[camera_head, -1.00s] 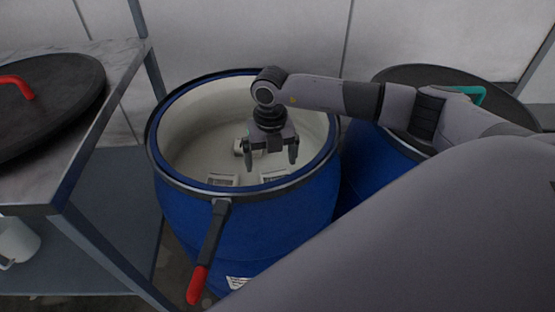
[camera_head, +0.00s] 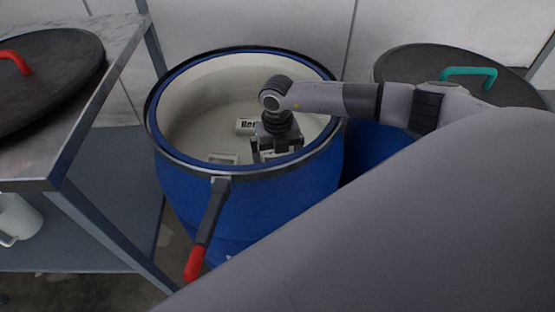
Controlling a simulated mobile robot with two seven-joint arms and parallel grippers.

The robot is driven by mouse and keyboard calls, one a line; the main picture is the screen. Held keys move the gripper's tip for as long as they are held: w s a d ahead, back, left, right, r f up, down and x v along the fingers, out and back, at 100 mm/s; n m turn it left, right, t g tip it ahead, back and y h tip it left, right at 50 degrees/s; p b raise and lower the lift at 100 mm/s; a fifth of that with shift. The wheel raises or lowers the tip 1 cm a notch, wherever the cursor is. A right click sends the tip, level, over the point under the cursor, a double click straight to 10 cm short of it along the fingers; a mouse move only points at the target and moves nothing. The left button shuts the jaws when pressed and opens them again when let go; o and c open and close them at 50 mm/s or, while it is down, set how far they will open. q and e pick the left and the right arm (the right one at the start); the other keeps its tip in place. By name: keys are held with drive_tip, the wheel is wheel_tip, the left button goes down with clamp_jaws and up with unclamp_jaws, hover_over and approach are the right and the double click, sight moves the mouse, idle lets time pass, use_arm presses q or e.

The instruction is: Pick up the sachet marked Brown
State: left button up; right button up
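My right gripper (camera_head: 277,154) reaches down inside the open blue drum (camera_head: 250,200), near the front right of its pale interior. Its fingers look spread apart, with a pale sachet (camera_head: 268,155) between or just below them; the gripper hides most of it. A second pale sachet (camera_head: 222,158) lies to the left, near the drum's front wall. A third sachet (camera_head: 247,125) lies behind the gripper with dark lettering, partly covered. I cannot read Brown on any of them. My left gripper is out of view.
A dark lid with a red handle (camera_head: 60,75) lies on the metal table (camera_head: 120,45) at left. A second blue drum (camera_head: 370,155) stands at right under a lid with a teal handle (camera_head: 470,73). A red-tipped lever (camera_head: 205,235) hangs on the open drum's front.

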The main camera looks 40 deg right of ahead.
drive_tip(key=c, duration=0.8)
